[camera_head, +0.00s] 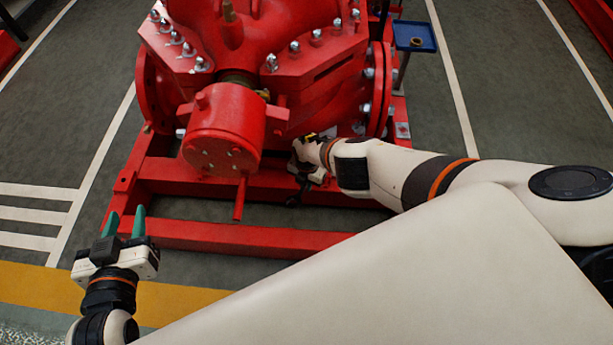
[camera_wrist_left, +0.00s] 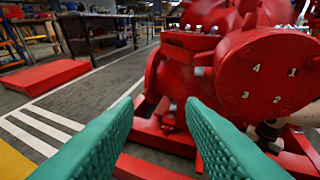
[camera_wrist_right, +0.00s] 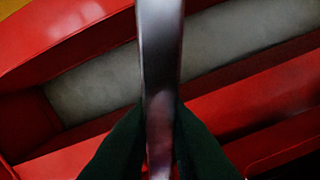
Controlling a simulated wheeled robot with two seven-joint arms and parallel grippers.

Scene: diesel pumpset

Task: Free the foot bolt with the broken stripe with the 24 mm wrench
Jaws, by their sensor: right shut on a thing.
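My right gripper (camera_head: 305,172) reaches in low at the pump's foot, beside the red base frame (camera_head: 255,238). In the right wrist view its dark green fingers are shut on a grey metal bar, seemingly the wrench (camera_wrist_right: 160,70), which runs up the middle of the picture. The wrench's ends, its size mark and the foot bolt with the broken stripe cannot be made out. My left gripper (camera_head: 125,225) is open and empty at the lower left, left of the base frame; its green fingers (camera_wrist_left: 165,140) stand apart in the left wrist view.
The large red pump (camera_head: 250,60) with several studs fills the back middle. Its round numbered cover (camera_wrist_left: 265,75) juts toward me. A blue tray (camera_head: 414,36) on a stand holds a small round part at the upper right.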

